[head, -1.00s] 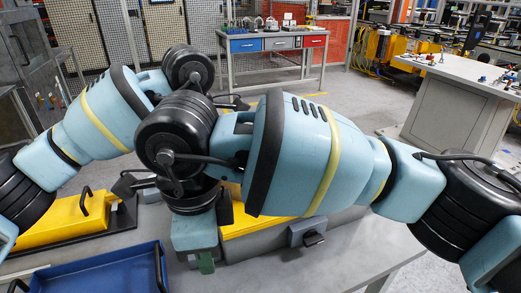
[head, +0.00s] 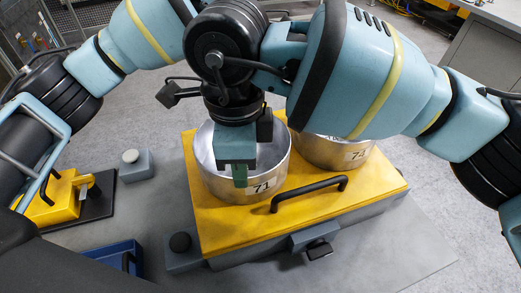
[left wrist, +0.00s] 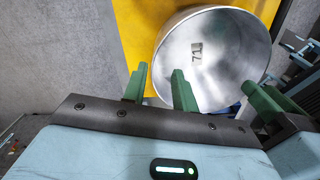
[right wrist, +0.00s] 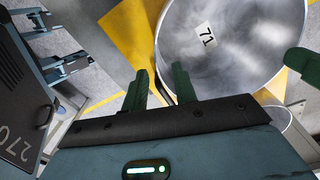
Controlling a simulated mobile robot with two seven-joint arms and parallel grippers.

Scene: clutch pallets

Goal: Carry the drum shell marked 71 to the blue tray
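The drum shell marked 71 (head: 218,180) is an open silver cylinder standing on a yellow pallet (head: 225,228). Its inside, with a 71 label, fills much of the left wrist view (left wrist: 235,50) and the right wrist view (right wrist: 240,60). My right gripper (right wrist: 160,88) is open, its green fingers apart on either side of the shell's rim. My left gripper (left wrist: 160,85) is also open at the rim, fingers apart; in the head view it is hidden behind my right arm. The blue tray (head: 90,248) shows only partly at the lower left, cut off by my own body.
A second silver drum (head: 330,152) stands behind to the right, its label partly hidden. The pallet has a black handle (head: 309,193). A grey block with a knob (head: 135,166) and a yellow box (head: 52,203) are at left.

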